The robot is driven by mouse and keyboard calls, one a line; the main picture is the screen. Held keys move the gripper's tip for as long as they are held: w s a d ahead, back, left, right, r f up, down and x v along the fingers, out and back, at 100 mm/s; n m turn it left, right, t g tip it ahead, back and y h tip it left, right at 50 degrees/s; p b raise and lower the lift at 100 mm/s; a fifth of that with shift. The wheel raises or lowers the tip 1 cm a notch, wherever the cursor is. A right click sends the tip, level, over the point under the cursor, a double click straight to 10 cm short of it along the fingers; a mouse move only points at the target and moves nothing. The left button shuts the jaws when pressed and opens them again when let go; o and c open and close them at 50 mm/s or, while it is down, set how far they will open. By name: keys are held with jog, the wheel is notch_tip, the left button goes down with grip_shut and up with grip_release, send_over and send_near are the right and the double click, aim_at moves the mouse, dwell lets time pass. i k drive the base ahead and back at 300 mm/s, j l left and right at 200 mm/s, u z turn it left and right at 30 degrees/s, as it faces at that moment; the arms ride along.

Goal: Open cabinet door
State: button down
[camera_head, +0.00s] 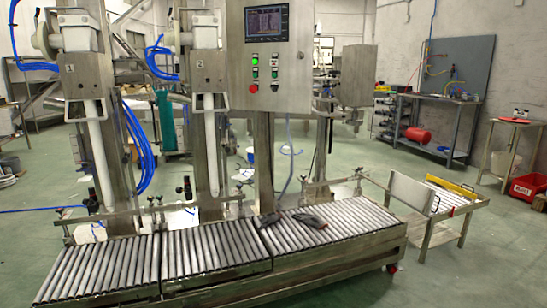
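A steel control cabinet (290,90) is mounted on a post at the top centre, above the roller conveyor. Its front carries a dark display screen (267,23), several coloured buttons and a red knob (253,88). A small round dark fitting, perhaps a lock or latch, shows near the right edge of its front. The cabinet door appears shut, and its top is cut off by the frame. I cannot make out my gripper or arm anywhere in this view.
A roller conveyor (210,250) runs across the front below the cabinet, with a dark tool-like object (312,221) on it. Two filling stations with blue hoses stand at left. A low cart (447,203) stands at right. The green floor at front right is clear.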

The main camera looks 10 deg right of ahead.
aim_at(293, 81)
jog(key=i+l+z, duration=0.5)
jog(key=z, duration=0.2)
jog(key=i+l+z, duration=0.2)
jog(key=z, duration=0.15)
jog(key=i+z, duration=0.35)
jog(key=i, duration=1.2)
jog(key=i+l+u, duration=0.1)
jog(key=i+u, duration=0.15)
jog(key=i, duration=0.15)
jog(key=i+l+u, duration=0.25)
jog(key=i, duration=0.15)
jog(key=i+l+u, duration=0.1)
jog(key=i+u, duration=0.15)
jog(key=i+j+u, duration=0.15)
jog(key=i+u, duration=0.3)
